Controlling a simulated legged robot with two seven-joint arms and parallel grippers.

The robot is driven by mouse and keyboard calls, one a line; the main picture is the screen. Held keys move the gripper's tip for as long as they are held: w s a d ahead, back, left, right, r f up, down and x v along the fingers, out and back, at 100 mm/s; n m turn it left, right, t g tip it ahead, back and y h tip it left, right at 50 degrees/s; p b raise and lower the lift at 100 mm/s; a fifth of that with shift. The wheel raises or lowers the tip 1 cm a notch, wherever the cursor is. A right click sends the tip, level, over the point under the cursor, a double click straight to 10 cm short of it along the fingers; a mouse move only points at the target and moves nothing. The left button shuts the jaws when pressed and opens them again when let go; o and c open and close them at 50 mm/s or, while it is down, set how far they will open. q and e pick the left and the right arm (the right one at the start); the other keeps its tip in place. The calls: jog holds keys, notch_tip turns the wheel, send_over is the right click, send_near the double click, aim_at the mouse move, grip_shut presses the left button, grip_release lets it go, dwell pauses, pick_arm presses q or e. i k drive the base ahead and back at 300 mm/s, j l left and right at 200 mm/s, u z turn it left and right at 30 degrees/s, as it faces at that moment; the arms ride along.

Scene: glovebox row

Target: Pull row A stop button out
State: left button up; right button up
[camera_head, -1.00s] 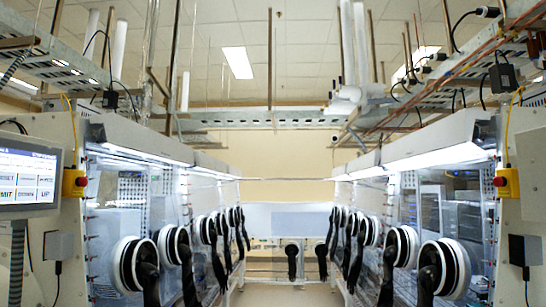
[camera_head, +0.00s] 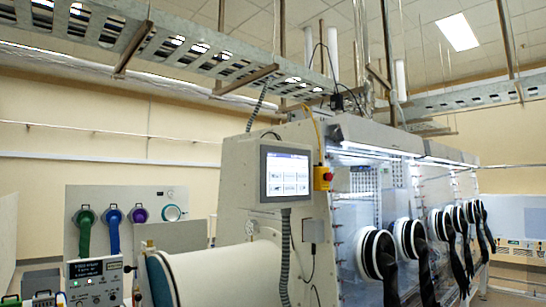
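A red stop button on a yellow box (camera_head: 322,178) is fixed to the near edge of the white glovebox end panel, just right of the touch screen. A yellow cable runs up from the box. It is too small to tell whether the button is pressed in or out. No label reading row A is legible. Neither of my grippers is in view.
A touch screen (camera_head: 285,174) on a grey flexible conduit stands left of the button. A white cylinder (camera_head: 228,273) juts out below it. A small control unit (camera_head: 95,282) is at lower left. Black glove ports (camera_head: 376,254) line the glovebox at right.

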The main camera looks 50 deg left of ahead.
aim_at(329, 176)
jog(key=u, duration=1.3)
